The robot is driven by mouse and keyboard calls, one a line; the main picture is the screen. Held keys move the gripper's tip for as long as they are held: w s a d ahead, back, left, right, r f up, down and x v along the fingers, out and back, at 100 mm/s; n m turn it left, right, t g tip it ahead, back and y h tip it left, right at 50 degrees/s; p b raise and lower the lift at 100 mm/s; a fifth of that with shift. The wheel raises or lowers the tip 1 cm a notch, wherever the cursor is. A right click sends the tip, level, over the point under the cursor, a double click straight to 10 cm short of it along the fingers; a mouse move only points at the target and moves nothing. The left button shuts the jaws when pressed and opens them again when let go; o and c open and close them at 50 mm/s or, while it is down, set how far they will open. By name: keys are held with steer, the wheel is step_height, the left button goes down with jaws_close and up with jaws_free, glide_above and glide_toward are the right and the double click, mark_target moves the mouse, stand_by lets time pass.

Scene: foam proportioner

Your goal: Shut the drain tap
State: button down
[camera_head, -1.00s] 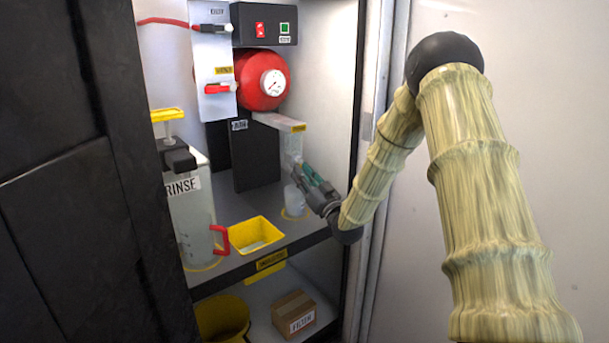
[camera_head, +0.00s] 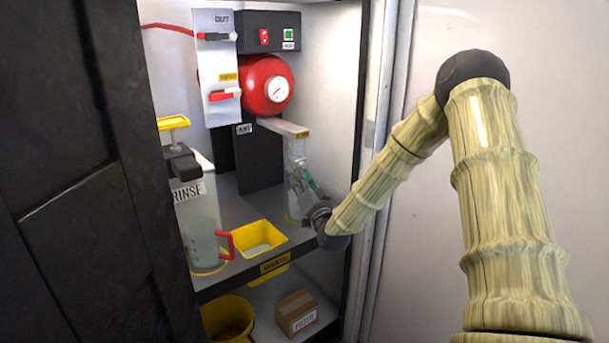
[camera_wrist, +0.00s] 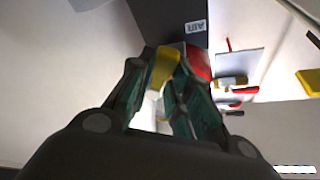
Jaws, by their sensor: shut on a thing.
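Two taps sit on a white upright panel (camera_head: 217,62) at the back left of the cabinet. The lower tap (camera_head: 226,95) has a red lever lying roughly level under a small yellow label. I cannot read that label, so I cannot tell which tap is the drain tap. My gripper (camera_head: 298,178) is right of and below the panel, apart from both taps. It is shut on a clear vessel (camera_head: 293,208) under the jutting ledge. In the wrist view the fingers (camera_wrist: 168,88) partly hide the vessel.
A red tank (camera_head: 262,85) with a gauge is right of the panel. A RINSE container (camera_head: 197,225) and a yellow tray (camera_head: 257,228) stand on the shelf. A carton (camera_head: 296,312) and yellow bucket (camera_head: 228,318) are below. A dark door (camera_head: 75,170) bounds the left.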

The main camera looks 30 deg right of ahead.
mark_target(294, 165)
steer(key=r+m+g+h+p, duration=0.1)
steer(key=m, duration=0.2)
steer(key=a+m+g+h+p, duration=0.1)
steer(key=m+p, duration=0.1)
steer(key=m, duration=0.2)
steer(key=r+m+g+p, duration=0.1)
steer(key=m, duration=0.2)
steer(key=shift+s+a+r+m+g+h, duration=0.1)
steer(key=shift+a+r+m+g+h, duration=0.2)
steer(key=shift+h, duration=0.1)
steer(key=shift+r+m+g+p, duration=0.4)
steer(key=shift+m+p, duration=0.3)
steer(key=shift+m, duration=0.4)
steer(key=c, duration=1.3)
jaws_free()
steer(key=shift+a, duration=0.1)
steer(key=shift+s, duration=0.1)
